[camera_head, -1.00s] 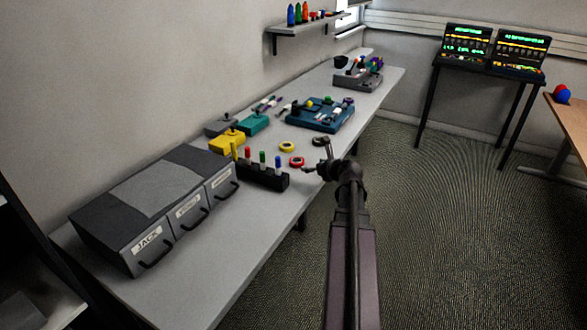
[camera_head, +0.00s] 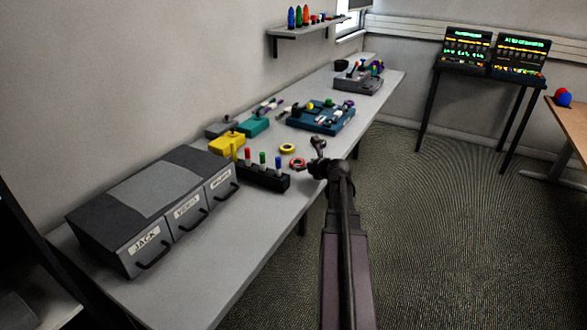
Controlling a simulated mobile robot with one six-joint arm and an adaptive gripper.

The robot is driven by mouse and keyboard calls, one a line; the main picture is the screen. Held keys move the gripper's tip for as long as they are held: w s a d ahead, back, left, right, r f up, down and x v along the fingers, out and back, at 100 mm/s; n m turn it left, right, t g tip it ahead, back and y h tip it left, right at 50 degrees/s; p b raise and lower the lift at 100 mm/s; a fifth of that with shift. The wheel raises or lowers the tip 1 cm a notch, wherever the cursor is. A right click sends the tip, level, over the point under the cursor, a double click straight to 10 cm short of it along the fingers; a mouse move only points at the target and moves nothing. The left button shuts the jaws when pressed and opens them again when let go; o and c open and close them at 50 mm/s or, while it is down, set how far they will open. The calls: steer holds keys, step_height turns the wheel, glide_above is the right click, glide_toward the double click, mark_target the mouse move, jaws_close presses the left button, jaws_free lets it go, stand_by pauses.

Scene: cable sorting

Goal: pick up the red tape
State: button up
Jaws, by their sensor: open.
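The red tape (camera_head: 297,163) is a small red ring with a pale centre. It lies flat on the long grey table, near the front edge and right of the black peg holder. My gripper (camera_head: 311,157) is open just to the right of the red tape, with one dark finger close to the ring's right side and the other farther back. No part of the tape is clearly between the fingers. Whether a finger touches it is too small to tell. A yellow tape (camera_head: 287,148) lies just behind the red one.
A black holder with coloured pegs (camera_head: 264,178) stands left of the red tape. A grey drawer unit (camera_head: 148,207) fills the table's near end. Yellow (camera_head: 227,144) and teal (camera_head: 252,125) boxes and a blue tray (camera_head: 309,123) stand farther back. The table's near front is clear.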

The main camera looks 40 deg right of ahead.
mark_target(295, 162)
steer(key=shift+b+x, duration=0.5)
steer(key=shift+x, duration=1.35)
steer(key=c, duration=0.9)
